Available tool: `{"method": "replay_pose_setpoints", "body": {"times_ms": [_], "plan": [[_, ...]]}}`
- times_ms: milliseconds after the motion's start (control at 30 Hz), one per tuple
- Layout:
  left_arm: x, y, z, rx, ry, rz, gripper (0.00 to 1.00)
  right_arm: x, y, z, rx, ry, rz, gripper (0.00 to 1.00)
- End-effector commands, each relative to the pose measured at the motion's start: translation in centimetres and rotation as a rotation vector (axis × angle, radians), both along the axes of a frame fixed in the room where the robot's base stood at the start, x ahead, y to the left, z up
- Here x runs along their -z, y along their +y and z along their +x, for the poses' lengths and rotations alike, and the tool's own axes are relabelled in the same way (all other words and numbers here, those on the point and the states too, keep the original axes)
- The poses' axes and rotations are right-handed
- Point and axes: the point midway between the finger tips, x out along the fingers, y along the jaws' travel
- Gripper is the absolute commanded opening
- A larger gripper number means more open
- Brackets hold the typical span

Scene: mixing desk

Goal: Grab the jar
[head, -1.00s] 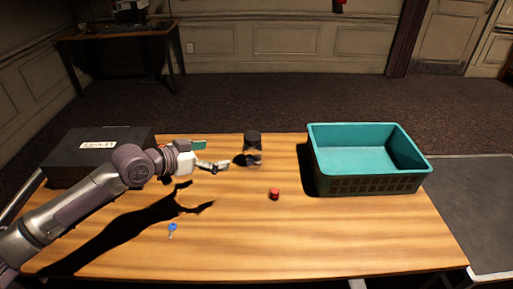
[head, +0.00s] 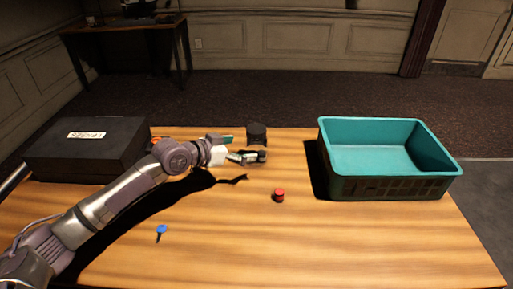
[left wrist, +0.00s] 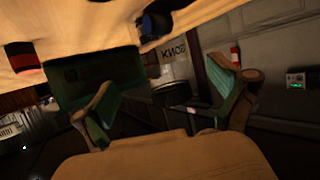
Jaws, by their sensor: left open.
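The jar (head: 256,132) stands upright towards the far edge of the table in the head view. Its black lid shows, and its lower part is largely hidden behind my gripper. My left gripper (head: 254,157) is open, right in front of the jar on the near side. The head view does not show whether they touch. In the left wrist view the two fingers (left wrist: 164,103) are spread apart with no clear grip on anything. A dark object (left wrist: 156,24) at the top of that view may be the jar; I cannot tell. My right gripper is out of view.
A teal crate (head: 390,187) stands at the right of the table. A black box (head: 88,155) sits at the back left. The front right is clear.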

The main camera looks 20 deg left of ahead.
Motion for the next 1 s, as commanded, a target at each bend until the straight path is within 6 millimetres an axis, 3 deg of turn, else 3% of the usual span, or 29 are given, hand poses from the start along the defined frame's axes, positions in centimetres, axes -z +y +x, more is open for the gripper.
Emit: {"method": "replay_pose_setpoints", "body": {"times_ms": [267,533,867,1000], "plan": [[0.9,-1.2,1.8,0.001,0.001,-0.001,0.97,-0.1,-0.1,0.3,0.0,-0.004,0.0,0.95],[2.6,-2.9,4.9,0.001,0.0,0.0,0.97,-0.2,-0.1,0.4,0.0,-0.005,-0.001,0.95],[2.9,-3.2,5.4,0.001,0.0,0.002,0.97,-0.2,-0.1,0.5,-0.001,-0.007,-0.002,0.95],[2.9,-3.1,5.4,0.001,0.0,0.002,0.74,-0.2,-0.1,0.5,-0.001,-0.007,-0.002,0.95]]}}
